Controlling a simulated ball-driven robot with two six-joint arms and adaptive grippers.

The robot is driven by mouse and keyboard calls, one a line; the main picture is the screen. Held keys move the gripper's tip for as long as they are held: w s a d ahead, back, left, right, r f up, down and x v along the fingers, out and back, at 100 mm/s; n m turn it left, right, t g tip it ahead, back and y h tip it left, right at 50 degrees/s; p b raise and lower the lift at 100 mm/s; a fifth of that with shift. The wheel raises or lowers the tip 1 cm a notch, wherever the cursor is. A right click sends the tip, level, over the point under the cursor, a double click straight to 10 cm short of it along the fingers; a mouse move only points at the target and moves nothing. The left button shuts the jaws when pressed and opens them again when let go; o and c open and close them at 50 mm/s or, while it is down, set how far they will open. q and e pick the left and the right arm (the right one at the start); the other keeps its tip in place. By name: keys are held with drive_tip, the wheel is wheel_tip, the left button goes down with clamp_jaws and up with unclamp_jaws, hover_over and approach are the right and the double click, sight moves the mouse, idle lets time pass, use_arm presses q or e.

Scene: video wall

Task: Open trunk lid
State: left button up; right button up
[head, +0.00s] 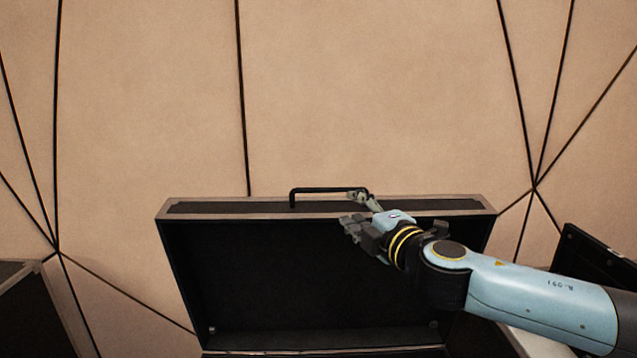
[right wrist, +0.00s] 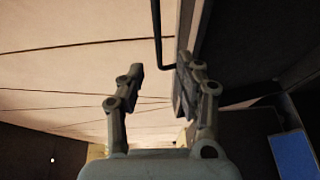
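The trunk lid (head: 290,270) stands raised in the head view, its dark inner side facing me and its grey-brown rim at the top. A black handle (head: 310,191) sits on the rim's far side; it also shows in the right wrist view (right wrist: 157,30). My right gripper (head: 353,209) is at the lid's top edge, near the handle's right end. One finger is in front of the rim, the other above or behind it. In the right wrist view the fingers (right wrist: 160,78) are apart, with the lid's edge (right wrist: 186,30) close to the right finger; contact is unclear. My left gripper is out of view.
Part of another dark case (head: 30,305) shows at the lower left. A dark panel (head: 592,262) stands at the right behind my right arm. The tan surface (head: 370,90) with dark seams beyond the lid is clear.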

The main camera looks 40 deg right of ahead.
sight(330, 192)
drive_tip(key=x, duration=0.3)
drive_tip(key=p+x, duration=0.1)
drive_tip(key=x, duration=0.2)
drive_tip(key=shift+w+r, duration=0.15)
drive_tip(key=shift+r, duration=0.1)
drive_tip(key=x, duration=0.4)
drive_tip(key=shift+w+d+f+p, duration=0.1)
drive_tip(key=shift+w+f+p, duration=0.1)
drive_tip(key=shift+w+p, duration=0.1)
drive_tip(key=shift+w+f, duration=0.1)
drive_tip(key=shift+w, duration=0.1)
drive_tip(key=shift+c, duration=1.1)
clamp_jaws()
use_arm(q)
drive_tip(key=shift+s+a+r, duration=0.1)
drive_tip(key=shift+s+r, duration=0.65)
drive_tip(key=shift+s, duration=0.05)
